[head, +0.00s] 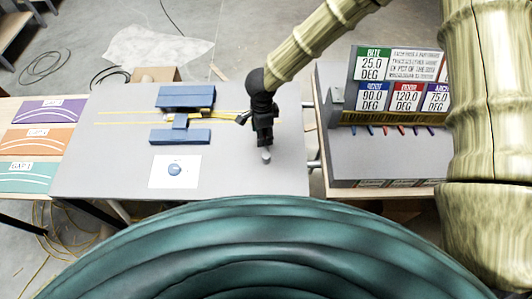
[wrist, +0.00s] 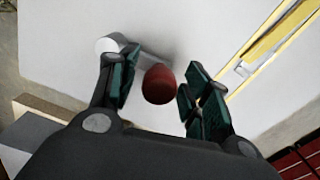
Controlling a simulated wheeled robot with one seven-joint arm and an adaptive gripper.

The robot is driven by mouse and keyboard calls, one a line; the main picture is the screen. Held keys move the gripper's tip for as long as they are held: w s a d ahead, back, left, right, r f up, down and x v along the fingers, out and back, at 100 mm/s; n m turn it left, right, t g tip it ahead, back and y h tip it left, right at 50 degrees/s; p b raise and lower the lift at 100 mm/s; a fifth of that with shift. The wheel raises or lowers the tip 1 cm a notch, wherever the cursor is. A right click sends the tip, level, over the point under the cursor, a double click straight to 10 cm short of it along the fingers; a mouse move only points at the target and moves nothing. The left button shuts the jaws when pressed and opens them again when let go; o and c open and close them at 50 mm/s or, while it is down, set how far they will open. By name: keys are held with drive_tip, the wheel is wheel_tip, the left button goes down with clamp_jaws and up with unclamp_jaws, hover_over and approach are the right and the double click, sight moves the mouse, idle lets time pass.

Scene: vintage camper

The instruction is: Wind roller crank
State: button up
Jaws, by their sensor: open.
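My gripper (head: 264,132) hangs over the right part of the grey table, pointing down. In the wrist view my gripper (wrist: 158,76) is open, with one green-padded finger on each side of a dark red rounded knob (wrist: 160,86). Gaps show between the knob and both fingers, so it is not gripped. A pale grey round cylinder (wrist: 107,44) with a short grey bar stands beside the left finger; the bar runs toward the knob. In the head view a small grey round end (head: 266,156) shows just below my gripper; the red knob is hidden there.
Blue blocks (head: 180,136) and yellow strips (head: 130,113) lie left of my gripper, near a white sheet with a blue spot (head: 174,171). A grey rack with labelled signs (head: 390,90) stands to the right. Coloured cards (head: 40,140) lie at far left. The table's front left is clear.

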drive_tip(key=shift+r, duration=2.5)
drive_tip(key=shift+r, duration=0.1)
wheel_tip(320, 180, up, 12)
